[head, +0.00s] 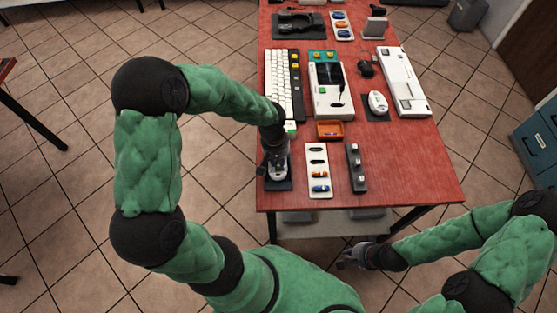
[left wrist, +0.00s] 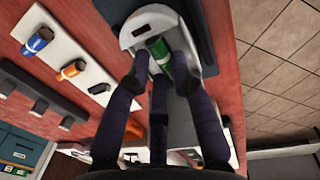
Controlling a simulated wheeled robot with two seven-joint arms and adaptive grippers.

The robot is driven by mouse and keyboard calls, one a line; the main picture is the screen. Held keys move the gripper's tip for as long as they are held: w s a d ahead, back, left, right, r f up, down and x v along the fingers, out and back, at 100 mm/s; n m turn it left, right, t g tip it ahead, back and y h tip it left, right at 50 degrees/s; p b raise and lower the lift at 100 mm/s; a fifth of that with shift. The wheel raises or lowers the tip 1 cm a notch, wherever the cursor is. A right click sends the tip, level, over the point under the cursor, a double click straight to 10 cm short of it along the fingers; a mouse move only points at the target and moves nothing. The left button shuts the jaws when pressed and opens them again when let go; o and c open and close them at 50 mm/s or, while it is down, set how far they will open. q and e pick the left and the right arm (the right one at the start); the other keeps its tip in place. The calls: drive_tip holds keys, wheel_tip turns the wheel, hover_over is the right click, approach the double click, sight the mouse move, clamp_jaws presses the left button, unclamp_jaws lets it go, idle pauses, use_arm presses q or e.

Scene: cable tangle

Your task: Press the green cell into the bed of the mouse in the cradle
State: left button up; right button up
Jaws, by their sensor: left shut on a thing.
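The white mouse (head: 281,171) sits in a dark cradle (head: 285,186) at the near left corner of the red table. In the left wrist view the mouse (left wrist: 150,27) shows an open bed, with the green cell (left wrist: 158,48) lying at it. My left gripper (left wrist: 161,80) is over the mouse with its fingers shut on the cell. I cannot tell whether the cell is fully seated. In the head view my left gripper (head: 272,168) partly covers the mouse. My right gripper (head: 348,257) hangs low beyond the table's near edge, its opening unclear.
A white holder (head: 318,190) with several coloured cells stands right of the cradle, beside a dark bar (head: 356,170). An orange tray (head: 330,130), a keyboard (head: 279,80) and another mouse (head: 377,103) lie farther back. The table's near right part is clear.

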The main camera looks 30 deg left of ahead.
use_arm(q)
drive_tip(key=o, duration=0.4)
drive_tip(key=shift+c, duration=0.2)
drive_tip(key=shift+r, duration=0.1)
drive_tip(key=shift+r+p, duration=1.25)
drive_tip(key=shift+r, duration=0.4)
drive_tip(key=o, duration=0.5)
drive_tip(key=shift+o, duration=0.2)
drive_tip(key=shift+r, duration=0.1)
